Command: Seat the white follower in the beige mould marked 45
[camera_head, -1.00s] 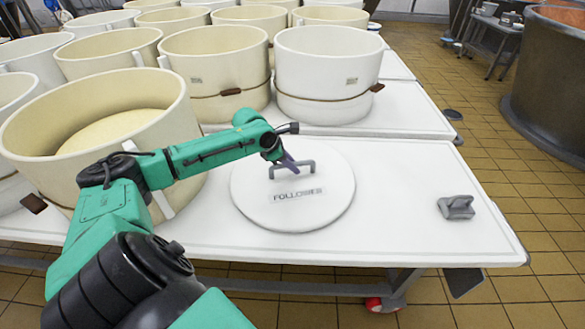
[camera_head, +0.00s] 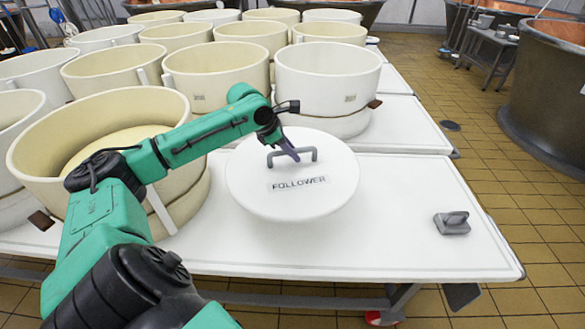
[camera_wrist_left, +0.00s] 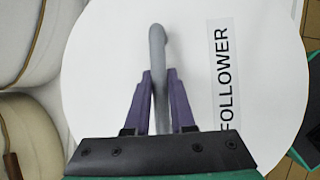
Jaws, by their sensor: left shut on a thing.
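The white follower (camera_head: 310,203) is a round disc with the label FOLLOWER and a grey bracket handle (camera_head: 309,151). My left gripper (camera_head: 293,153) is shut on the handle and holds the disc level, slightly above the white table. The wrist view shows the purple fingers (camera_wrist_left: 160,95) on both sides of the handle, above the follower (camera_wrist_left: 100,60). A large open beige mould (camera_head: 180,130) stands left of the follower, partly behind my arm. Another beige mould (camera_head: 225,75) behind bears a small tag too small to read. I cannot tell which mould is marked 45. My right gripper is out of view.
A white mould (camera_head: 325,80) stands behind the follower, with several more moulds in rows at the back left. A small grey handled object (camera_head: 452,222) lies on the white table (camera_head: 400,215) at right. The table between it and the follower is clear.

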